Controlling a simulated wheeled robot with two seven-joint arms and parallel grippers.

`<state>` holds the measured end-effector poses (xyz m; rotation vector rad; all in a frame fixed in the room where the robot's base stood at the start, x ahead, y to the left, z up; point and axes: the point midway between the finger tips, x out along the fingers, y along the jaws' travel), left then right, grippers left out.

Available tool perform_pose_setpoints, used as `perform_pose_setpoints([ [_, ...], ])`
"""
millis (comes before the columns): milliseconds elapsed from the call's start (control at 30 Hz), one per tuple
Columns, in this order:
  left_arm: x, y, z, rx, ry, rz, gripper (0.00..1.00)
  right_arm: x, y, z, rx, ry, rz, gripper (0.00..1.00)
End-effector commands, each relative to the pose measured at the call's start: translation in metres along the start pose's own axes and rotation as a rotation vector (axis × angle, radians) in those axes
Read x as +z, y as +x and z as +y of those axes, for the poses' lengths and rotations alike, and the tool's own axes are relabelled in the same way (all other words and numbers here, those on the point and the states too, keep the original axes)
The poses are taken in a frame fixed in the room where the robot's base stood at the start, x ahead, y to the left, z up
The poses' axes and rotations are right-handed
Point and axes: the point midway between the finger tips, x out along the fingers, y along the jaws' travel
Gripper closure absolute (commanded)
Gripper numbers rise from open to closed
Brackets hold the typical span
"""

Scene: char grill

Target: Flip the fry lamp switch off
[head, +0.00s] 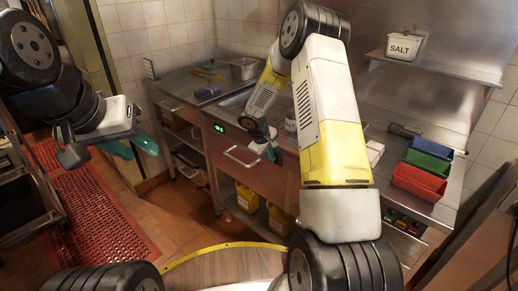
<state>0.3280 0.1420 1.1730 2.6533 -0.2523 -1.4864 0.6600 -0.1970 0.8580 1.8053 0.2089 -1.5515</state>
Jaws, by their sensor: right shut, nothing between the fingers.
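My right arm reaches across the middle of the head view. Its gripper (271,152) is shut and empty, in front of the steel counter beside a panel with a lit green display (219,128). A control panel (404,222) with small red parts is on the counter front at the lower right. I cannot tell which of these, if either, holds the fry lamp switch, and its position cannot be read.
Red, green and blue bins (419,182) stand on the right counter. A salt container (405,47) sits on the wall shelf. Yellow jugs (247,197) stand under the counter. A dark rack (22,190) is at the left. Floor around the red mat (95,210) looks clear.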

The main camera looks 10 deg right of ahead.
Motion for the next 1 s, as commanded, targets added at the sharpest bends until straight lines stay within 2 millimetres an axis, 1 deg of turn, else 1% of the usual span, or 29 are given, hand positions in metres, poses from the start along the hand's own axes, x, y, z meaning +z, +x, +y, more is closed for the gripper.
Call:
perform_pose_setpoints([
  [233,0.000,0.000,0.000,0.000,0.000,0.000,0.62,0.000,0.000,0.000,0.000,-0.001,0.000,1.00],
  [333,0.000,0.000,0.000,0.000,0.000,0.000,0.62,-0.001,0.001,0.008,0.002,0.000,0.000,1.00],
  [600,0.000,0.000,0.000,0.000,0.000,0.000,0.62,0.000,0.000,0.008,0.002,0.000,0.000,1.00],
  [1000,0.000,0.000,0.000,0.000,0.000,0.000,0.62,0.000,-0.013,0.015,0.002,0.000,0.001,1.00],
])
